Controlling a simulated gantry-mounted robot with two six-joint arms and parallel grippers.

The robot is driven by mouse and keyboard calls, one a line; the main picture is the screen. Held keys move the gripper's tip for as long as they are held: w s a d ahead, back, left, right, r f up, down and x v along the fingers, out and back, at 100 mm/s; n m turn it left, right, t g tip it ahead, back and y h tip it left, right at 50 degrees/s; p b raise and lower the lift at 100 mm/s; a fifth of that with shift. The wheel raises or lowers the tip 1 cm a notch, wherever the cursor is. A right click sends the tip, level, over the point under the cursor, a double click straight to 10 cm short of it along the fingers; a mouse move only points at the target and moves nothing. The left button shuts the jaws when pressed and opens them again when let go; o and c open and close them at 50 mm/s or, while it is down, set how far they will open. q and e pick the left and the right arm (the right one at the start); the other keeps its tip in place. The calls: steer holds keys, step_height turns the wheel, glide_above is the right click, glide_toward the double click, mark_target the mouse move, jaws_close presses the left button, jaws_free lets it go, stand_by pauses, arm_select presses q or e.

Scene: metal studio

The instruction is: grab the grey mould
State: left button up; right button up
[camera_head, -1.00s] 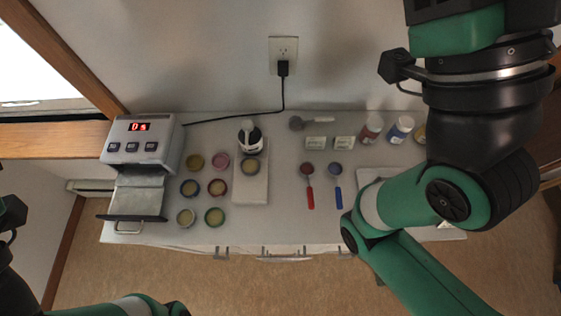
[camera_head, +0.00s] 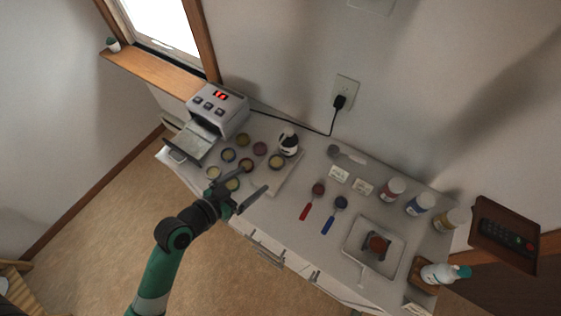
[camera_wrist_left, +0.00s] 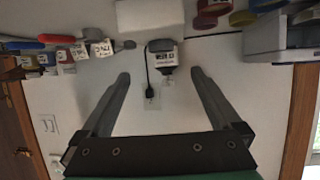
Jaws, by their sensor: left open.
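A round mould with a pale grey rim (camera_head: 213,173) sits on the table below the press drawer in the head view. It stands at the lower left of a cluster of yellow (camera_head: 243,140), pink (camera_head: 260,149), blue (camera_head: 228,155), red (camera_head: 246,165) and green (camera_head: 232,184) round moulds. My left gripper (camera_head: 253,179) is open and empty, to the right of the grey-rimmed mould and by the green one in the picture. Its two fingers also show apart and empty in the left wrist view (camera_wrist_left: 158,76). The right gripper is out of view.
The press (camera_head: 218,108) stands at the table's left end. Red (camera_head: 306,209) and blue (camera_head: 329,222) scoops lie to the right, with a tray (camera_head: 357,262) beyond.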

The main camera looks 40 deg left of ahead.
arm_select(q)
glide_toward(279, 160)
steer(key=shift+w+d+r+b, duration=0.1)
steer(key=shift+w+b, duration=0.2)
steer(key=shift+w, duration=0.35)
steer(key=x, duration=0.2)
steer(key=b+x, duration=0.1)
steer(key=x, duration=0.1)
steer(key=shift+f, duration=0.45)
steer(key=shift+w, duration=0.25)
steer(key=c, duration=1.5)
steer(key=shift+r, duration=0.45)
steer(key=shift+c, duration=0.2)
step_height(279, 160, up, 3)
steer(key=shift+s+f+p, duration=0.1)
steer(key=shift+s+p, duration=0.05)
steer(key=shift+p, duration=0.55)
steer(key=s+d+r+p, duration=0.3)
steer(key=s+d+r, duration=0.3)
steer(key=s+r, duration=0.3)
steer(key=s, duration=0.3)
steer(key=shift+p, duration=0.3)
